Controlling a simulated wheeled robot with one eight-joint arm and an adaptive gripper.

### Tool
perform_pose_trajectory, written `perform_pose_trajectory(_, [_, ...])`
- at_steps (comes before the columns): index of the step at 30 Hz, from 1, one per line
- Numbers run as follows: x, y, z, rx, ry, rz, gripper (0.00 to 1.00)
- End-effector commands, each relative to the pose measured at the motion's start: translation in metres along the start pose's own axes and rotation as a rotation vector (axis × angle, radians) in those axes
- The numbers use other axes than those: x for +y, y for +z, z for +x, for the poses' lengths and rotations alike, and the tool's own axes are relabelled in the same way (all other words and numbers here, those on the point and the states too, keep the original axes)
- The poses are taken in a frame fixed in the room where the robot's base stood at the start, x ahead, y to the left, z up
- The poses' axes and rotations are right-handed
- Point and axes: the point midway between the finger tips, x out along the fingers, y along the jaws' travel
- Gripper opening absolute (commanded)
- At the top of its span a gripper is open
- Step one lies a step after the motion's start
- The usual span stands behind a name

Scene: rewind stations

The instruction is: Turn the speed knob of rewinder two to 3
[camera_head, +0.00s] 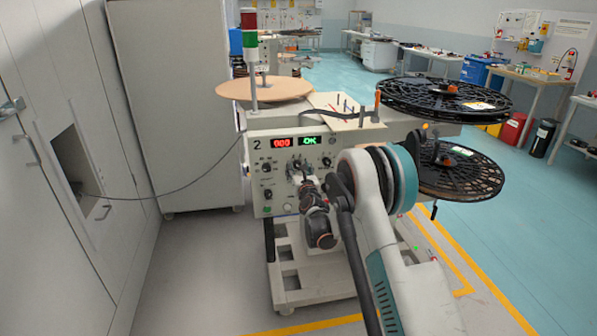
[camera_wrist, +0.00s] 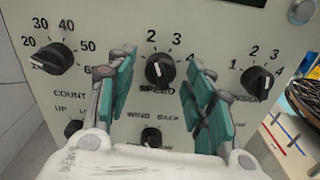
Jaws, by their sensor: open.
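Rewinder two (camera_head: 262,205) stands ahead, its front panel marked 2, with a red 000 and a green OK display. In the wrist view the black speed knob (camera_wrist: 160,70) sits in the middle, above the word SPEED. Numbers 2, 3 and 4 show around it; a finger covers the place left of them. A pale mark shows on the knob, but I cannot tell surely which number it points at. My gripper (camera_wrist: 162,64) is open, with one teal finger on each side of the knob and gaps between. In the head view my gripper (camera_head: 303,180) is at the panel, partly hidden by my arm.
A tension-like knob (camera_wrist: 257,80) is right of my fingers, a count knob (camera_wrist: 53,58) left, and a wind knob (camera_wrist: 151,138) below. Black reels (camera_head: 445,97) stick out at the machine's right. A tall cabinet (camera_head: 175,100) stands close on the left.

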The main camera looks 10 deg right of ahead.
Motion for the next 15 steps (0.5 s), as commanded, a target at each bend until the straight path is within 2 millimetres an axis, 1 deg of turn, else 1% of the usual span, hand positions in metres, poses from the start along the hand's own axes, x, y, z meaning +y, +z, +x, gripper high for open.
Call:
perform_pose_trajectory(6, [0.0,0.0002,0.0003,0.0,0.0,0.0,0.48])
perform_pose_trajectory(7, [0.0,0.0002,0.0002,0.0,0.0,0.0,0.43])
perform_pose_trajectory(8, [0.0,0.0002,0.0002,0.0,0.0,0.0,0.36])
perform_pose_trajectory(9, [0.0,0.0001,0.0002,0.0,0.0,0.0,0.27])
perform_pose_trajectory(11, [0.0,0.0001,0.0001,0.0,0.0,0.0,0.14])
perform_pose_trajectory(12, [0.0,0.0001,0.0001,0.0,0.0,0.0,0.05])
perform_pose_trajectory(15, [0.0,0.0001,0.0001,0.0,0.0,0.0,0.03])
